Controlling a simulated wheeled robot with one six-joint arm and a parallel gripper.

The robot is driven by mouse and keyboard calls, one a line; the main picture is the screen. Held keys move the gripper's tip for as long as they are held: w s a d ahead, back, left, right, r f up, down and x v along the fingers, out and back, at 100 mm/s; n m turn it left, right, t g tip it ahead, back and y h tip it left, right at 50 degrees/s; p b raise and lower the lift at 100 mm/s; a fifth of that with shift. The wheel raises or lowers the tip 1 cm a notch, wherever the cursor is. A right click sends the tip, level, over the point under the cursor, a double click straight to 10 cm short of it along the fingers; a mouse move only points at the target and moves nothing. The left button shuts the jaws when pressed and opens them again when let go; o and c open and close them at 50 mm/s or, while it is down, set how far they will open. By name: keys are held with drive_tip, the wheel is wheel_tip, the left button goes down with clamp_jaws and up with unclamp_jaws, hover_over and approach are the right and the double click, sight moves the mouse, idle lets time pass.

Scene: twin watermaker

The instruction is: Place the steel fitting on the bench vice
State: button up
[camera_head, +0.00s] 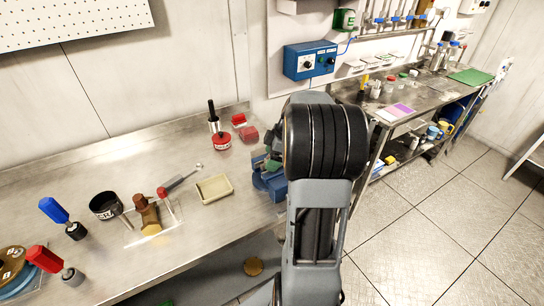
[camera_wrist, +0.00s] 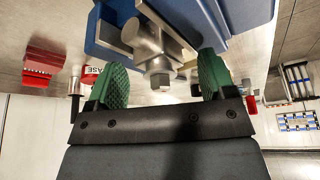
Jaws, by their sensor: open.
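The blue bench vice (camera_head: 266,182) stands at the right end of the steel bench, partly hidden behind my arm. In the wrist view the vice (camera_wrist: 243,18) fills the top, with bare metal jaw parts. The grey steel fitting (camera_wrist: 152,42), with a hex-shaped end, shows against the vice's metal parts. It appears to be at the vice jaws, but I cannot tell exactly how it rests. My gripper (camera_wrist: 161,72) is open, its green pads on either side of the fitting's hex end, with visible gaps to both. In the head view my arm hides the fitting.
Left of the vice are a cream tray (camera_head: 214,188), a red tin (camera_head: 222,141) and red blocks (camera_head: 248,133). A blue control box (camera_head: 310,61) hangs on the wall behind.

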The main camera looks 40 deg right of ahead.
drive_tip(key=shift+r, duration=0.1)
drive_tip(key=v, duration=1.1)
drive_tip(key=s+a+f+m+h, duration=0.1)
drive_tip(key=s+a+f+m, duration=0.1)
drive_tip(key=a, duration=0.6)
drive_tip(key=s+a+f+m+t+h, duration=0.1)
drive_tip(key=s+a+m, duration=0.3)
drive_tip(key=a, duration=0.4)
drive_tip(key=s+a+f+m+h, duration=0.1)
drive_tip(key=s+a+f+m, duration=0.2)
drive_tip(key=a, duration=0.5)
drive_tip(key=shift+s+m+h, duration=0.3)
drive_tip(key=shift+s+m, duration=0.15)
drive_tip(key=shift+m, duration=0.45)
